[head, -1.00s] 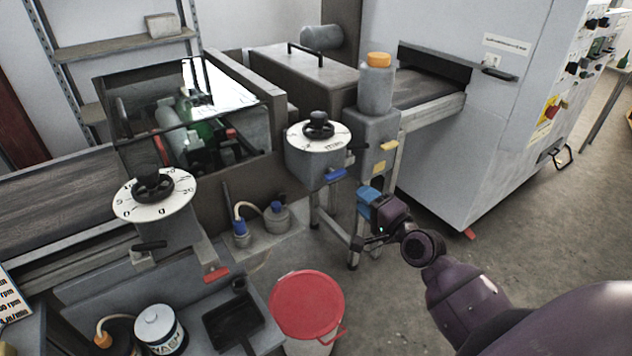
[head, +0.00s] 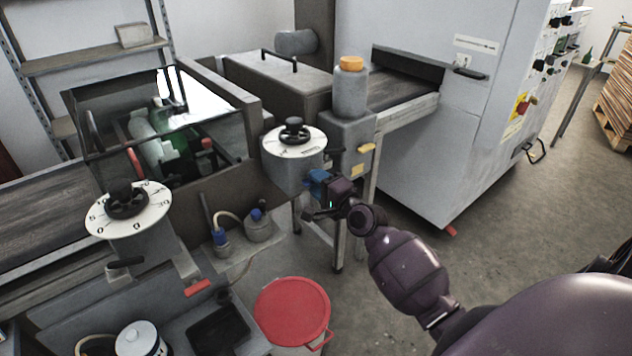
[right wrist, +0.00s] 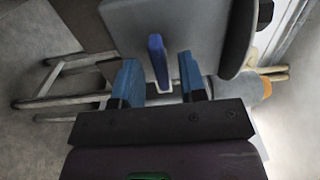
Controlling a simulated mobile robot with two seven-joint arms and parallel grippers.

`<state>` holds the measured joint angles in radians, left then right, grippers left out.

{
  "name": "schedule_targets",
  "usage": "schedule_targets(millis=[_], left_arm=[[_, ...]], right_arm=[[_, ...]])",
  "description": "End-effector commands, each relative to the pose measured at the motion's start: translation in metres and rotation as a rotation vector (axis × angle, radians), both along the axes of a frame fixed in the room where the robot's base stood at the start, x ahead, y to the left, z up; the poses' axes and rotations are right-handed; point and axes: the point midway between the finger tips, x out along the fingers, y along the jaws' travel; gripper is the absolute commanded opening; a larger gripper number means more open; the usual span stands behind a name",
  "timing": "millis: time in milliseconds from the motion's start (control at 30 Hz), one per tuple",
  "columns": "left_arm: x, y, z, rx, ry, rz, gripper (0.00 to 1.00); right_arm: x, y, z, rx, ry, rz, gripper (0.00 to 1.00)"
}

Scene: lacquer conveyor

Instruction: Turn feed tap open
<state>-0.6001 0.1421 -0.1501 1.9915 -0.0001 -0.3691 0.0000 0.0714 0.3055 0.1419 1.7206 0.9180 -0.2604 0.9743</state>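A blue lever handle (right wrist: 158,62) sits on the grey housing under the right-hand dial (head: 294,142). No readable label tells whether it is the feed tap. In the right wrist view the handle shows between the two blue fingers of my right gripper (right wrist: 160,82), with a gap on each side. In the head view my right gripper (head: 318,186) is at the housing's lower right and mostly covers the handle. My right gripper is open and holds nothing. My left gripper is not in view.
Yellow handles (head: 367,148) are on the grey post right of the dial, below an orange-capped bottle (head: 351,88). A red-lidded bucket (head: 291,311) stands on the floor below. A second dial (head: 128,209) with a red handle (head: 197,287) is at left. Floor at right is clear.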

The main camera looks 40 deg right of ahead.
Motion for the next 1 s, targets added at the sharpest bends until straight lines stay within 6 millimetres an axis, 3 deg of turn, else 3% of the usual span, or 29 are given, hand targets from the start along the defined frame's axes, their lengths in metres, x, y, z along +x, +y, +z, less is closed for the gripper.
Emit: schedule_targets(millis=[433,700,1000], left_arm=[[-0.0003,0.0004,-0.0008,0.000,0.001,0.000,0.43],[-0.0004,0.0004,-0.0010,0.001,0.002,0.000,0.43],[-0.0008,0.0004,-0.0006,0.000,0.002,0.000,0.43]], right_arm=[[0.0099,0.0007,0.0004,-0.001,0.000,0.000,0.38],[0.0097,0.0006,0.0004,-0.001,-0.001,0.000,0.00],[0.0096,0.0005,0.0007,-0.021,-0.002,0.000,0.00]])
